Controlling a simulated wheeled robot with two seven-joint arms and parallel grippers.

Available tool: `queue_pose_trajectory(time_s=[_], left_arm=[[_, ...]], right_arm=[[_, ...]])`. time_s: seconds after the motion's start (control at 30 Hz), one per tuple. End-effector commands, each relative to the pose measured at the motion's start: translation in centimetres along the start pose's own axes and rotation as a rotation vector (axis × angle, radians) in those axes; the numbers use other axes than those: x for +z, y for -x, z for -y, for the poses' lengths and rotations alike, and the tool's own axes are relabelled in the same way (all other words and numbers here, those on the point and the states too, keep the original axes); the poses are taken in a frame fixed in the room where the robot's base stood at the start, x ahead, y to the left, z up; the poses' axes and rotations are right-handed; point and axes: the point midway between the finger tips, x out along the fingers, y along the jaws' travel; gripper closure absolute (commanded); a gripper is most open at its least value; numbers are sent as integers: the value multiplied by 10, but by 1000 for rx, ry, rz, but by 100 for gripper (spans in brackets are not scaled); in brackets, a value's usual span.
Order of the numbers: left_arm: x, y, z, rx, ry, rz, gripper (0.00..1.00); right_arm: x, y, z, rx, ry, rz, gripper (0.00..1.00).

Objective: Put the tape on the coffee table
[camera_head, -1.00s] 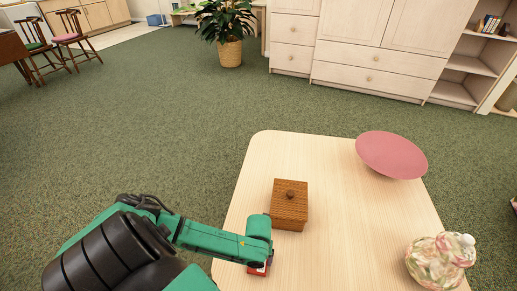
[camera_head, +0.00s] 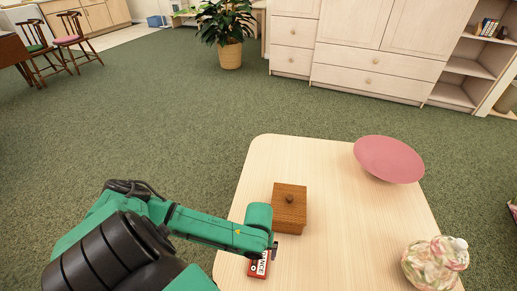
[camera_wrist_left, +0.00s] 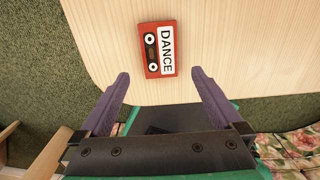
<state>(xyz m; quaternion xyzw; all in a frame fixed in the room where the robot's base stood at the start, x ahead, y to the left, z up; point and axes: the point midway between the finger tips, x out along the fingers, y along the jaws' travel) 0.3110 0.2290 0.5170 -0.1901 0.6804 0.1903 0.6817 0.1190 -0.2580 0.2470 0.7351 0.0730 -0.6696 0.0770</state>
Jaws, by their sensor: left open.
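The tape is a red cassette with a white "DANCE" label. In the head view the tape (camera_head: 259,265) lies on the pale wooden coffee table (camera_head: 340,220), near its left edge and partly hidden by my arm. In the left wrist view the tape (camera_wrist_left: 158,48) lies flat on the tabletop (camera_wrist_left: 225,50), ahead of the fingertips and apart from them. My left gripper (camera_wrist_left: 157,78) is open and empty, its purple fingers spread. In the head view my left gripper (camera_head: 273,250) is just above the tape. My right gripper is not in view.
A brown lidded wooden box (camera_head: 290,208) stands on the table close to my left gripper. A pink dish (camera_head: 389,159) and a floral jar (camera_head: 435,262) stand farther right. The middle of the table is clear.

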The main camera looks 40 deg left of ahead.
Motion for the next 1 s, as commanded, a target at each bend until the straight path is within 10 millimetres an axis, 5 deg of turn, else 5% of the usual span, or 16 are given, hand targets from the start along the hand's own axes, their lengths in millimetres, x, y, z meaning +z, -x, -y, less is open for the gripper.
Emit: queue_pose_trajectory(time_s=[0.27,1.0], left_arm=[[0,37,0,0,0,0,0],[7,37,-4,5,39,3,0]], right_arm=[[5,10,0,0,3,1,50],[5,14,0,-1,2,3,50]])
